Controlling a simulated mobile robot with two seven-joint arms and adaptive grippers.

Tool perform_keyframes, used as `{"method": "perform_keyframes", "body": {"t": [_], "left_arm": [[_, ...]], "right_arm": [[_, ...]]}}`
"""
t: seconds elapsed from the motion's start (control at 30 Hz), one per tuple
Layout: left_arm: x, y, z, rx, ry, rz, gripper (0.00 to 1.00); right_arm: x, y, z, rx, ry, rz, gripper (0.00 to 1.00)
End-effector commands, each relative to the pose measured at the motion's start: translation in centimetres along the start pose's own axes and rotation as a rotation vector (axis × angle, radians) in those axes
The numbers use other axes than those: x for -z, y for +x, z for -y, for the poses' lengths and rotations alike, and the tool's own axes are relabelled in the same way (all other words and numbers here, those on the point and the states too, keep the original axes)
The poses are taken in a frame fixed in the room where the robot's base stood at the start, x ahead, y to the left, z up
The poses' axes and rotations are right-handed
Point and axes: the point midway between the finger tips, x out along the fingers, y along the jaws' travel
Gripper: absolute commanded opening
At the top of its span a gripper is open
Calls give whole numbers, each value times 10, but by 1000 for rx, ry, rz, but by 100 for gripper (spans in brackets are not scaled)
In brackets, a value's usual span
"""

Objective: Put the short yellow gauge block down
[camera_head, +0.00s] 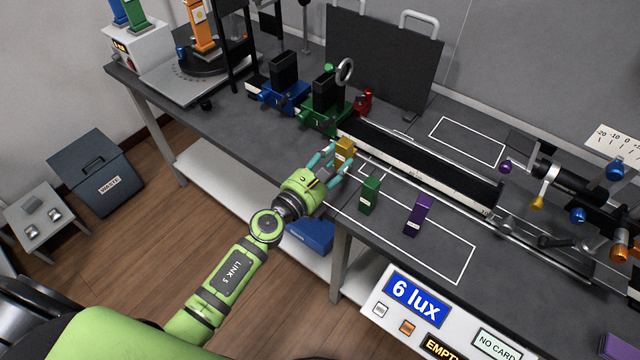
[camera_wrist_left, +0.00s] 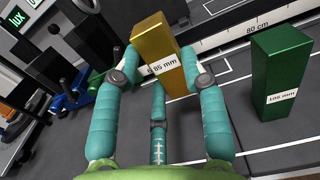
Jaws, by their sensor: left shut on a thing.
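The short yellow gauge block (camera_head: 344,150), labelled 85 mm, stands upright between the fingers of my left gripper (camera_head: 338,163). The yellow block also shows in the left wrist view (camera_wrist_left: 158,50), where the teal fingers of the left gripper (camera_wrist_left: 160,82) are closed around it from both sides. Its lower end is partly hidden, and I cannot tell whether it touches the table. A purple gauge block (camera_head: 418,214) stands further right. My right gripper is not in view.
The grey table (camera_head: 440,185) has white outlined areas; the gauge blocks stand near its front edge. A long black rail (camera_head: 420,163) with a scale runs behind the blocks. Green (camera_head: 324,105) and blue (camera_head: 283,90) instruments stand behind left. A lux display (camera_head: 412,298) faces front.

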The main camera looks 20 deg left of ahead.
Motion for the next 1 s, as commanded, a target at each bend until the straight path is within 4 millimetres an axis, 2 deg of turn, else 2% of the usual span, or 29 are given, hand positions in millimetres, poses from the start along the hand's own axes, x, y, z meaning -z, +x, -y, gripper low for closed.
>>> {"method": "perform_keyframes", "body": {"t": [0.03, 0.2, 0.3, 0.5, 0.6, 0.87, 1.0], "left_arm": [[14, -4, -10, -1, 2, 1, 0], [21, -11, -29, 0, -1, 2, 0], [24, -13, -32, 1, -2, 2, 0], [55, -13, -32, -1, -6, 2, 0], [61, -13, -32, 0, -4, 3, 0], [60, -13, -32, 1, -2, 3, 0], [65, -13, -32, 1, -1, 2, 0]], "right_arm": [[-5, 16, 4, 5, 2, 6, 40], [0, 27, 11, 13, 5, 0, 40], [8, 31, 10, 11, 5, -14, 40], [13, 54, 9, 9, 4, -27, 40], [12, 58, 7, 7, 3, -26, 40], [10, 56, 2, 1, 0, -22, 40], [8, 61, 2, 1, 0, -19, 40]]}}
